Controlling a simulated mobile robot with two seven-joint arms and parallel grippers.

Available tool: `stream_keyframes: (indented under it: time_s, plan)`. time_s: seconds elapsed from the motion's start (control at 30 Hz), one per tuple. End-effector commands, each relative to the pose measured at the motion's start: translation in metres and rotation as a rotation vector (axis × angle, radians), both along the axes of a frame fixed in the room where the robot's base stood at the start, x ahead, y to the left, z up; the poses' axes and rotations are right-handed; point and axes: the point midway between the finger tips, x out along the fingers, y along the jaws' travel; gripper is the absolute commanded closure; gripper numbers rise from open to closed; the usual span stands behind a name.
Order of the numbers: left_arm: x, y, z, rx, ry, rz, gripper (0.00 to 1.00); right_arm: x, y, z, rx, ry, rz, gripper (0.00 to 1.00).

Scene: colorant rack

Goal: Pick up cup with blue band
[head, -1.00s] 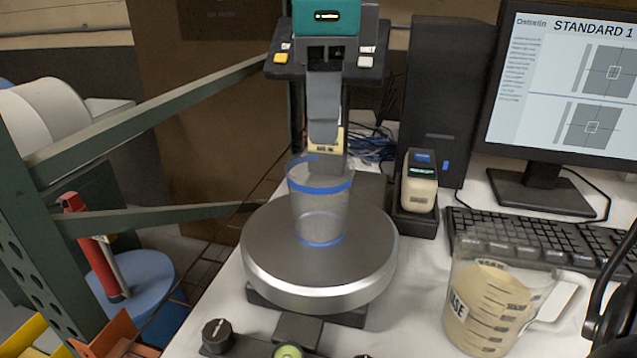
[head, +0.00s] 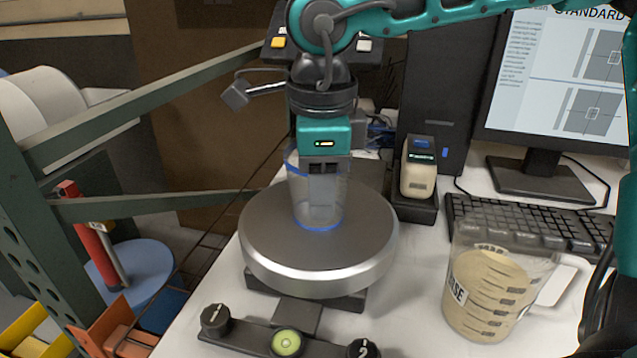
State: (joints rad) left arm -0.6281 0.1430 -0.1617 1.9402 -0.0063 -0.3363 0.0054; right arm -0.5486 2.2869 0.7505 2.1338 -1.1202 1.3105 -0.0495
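The clear cup with the blue band (head: 296,165) stands upright on the round metal plate of the scale. Its upper part is largely covered by my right gripper (head: 324,205), whose teal body with a green light is right above it. A thin blue line still shows around the cup's base. The grey fingers point down and overlap the cup in the picture. I cannot tell whether they are inside, beside or around it, or whether they are closed on it. My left gripper is not in view.
The scale plate (head: 275,250) sits at the table's left edge, with a knob bar (head: 285,342) in front. A beige measuring jug (head: 487,290), keyboard (head: 530,228) and monitor (head: 558,90) are to the right. A small labelled device (head: 418,170) stands behind right. A green metal frame (head: 25,225) is at left.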

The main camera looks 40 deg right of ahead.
Motion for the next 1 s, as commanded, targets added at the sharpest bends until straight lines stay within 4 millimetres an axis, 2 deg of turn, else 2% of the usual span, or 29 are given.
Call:
stream_keyframes:
  time_s: [0.23,0.63,1.0]
  plan:
    - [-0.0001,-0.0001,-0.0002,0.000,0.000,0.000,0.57,0.0004,-0.0003,-0.0019,0.000,-0.002,0.000,0.63]
    - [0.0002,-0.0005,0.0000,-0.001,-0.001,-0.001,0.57,0.0003,-0.0002,-0.0016,-0.001,-0.001,0.000,1.00]
    - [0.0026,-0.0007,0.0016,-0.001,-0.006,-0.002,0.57,0.0004,-0.0002,-0.0015,-0.001,-0.002,0.000,1.00]
